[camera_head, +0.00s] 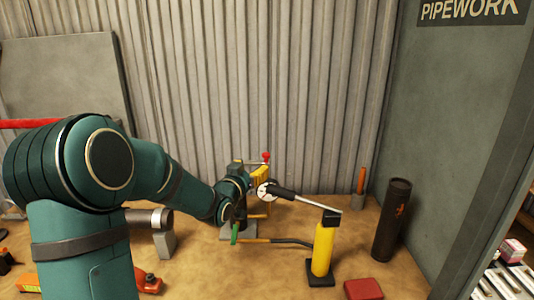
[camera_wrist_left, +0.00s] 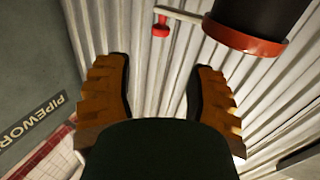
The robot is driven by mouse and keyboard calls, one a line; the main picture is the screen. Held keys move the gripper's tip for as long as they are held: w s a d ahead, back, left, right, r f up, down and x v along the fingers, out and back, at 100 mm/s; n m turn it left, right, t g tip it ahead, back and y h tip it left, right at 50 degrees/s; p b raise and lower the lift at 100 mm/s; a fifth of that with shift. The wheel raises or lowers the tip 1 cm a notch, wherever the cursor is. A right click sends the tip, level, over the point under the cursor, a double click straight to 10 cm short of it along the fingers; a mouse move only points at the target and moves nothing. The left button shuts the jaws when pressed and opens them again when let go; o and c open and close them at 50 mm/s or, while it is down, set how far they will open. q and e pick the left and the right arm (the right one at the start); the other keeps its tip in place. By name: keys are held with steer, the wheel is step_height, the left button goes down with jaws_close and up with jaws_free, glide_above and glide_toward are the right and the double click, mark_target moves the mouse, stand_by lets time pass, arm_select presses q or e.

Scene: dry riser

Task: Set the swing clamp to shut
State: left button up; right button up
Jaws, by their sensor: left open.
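A small red knob (camera_head: 266,156) on a thin rod, which looks like the handle of the swing clamp, stands just above my left gripper in the head view. In the left wrist view the red knob (camera_wrist_left: 160,30) and its pale rod lie beyond the fingertips, at the top. My left gripper (camera_head: 259,193) is open; its orange fingers (camera_wrist_left: 160,85) stand wide apart with nothing between them. A dark cylinder with an orange-red rim (camera_wrist_left: 250,40) is at the upper right of the left wrist view. The clamp's body is mostly hidden behind my arm and gripper.
A yellow hand pump (camera_head: 322,250) with a long lever stands right of my gripper; its black grip ends near a white dial (camera_head: 265,193). A dark upright cylinder (camera_head: 392,220) and a red box (camera_head: 363,289) are farther right. A corrugated wall (camera_head: 220,80) closes the back.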

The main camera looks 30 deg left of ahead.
mark_target(265, 155)
arm_select(q)
steer(key=w, duration=0.3)
steer(key=w+a, duration=0.1)
steer(key=w, duration=0.7)
steer(key=shift+a, duration=0.35)
jaws_close()
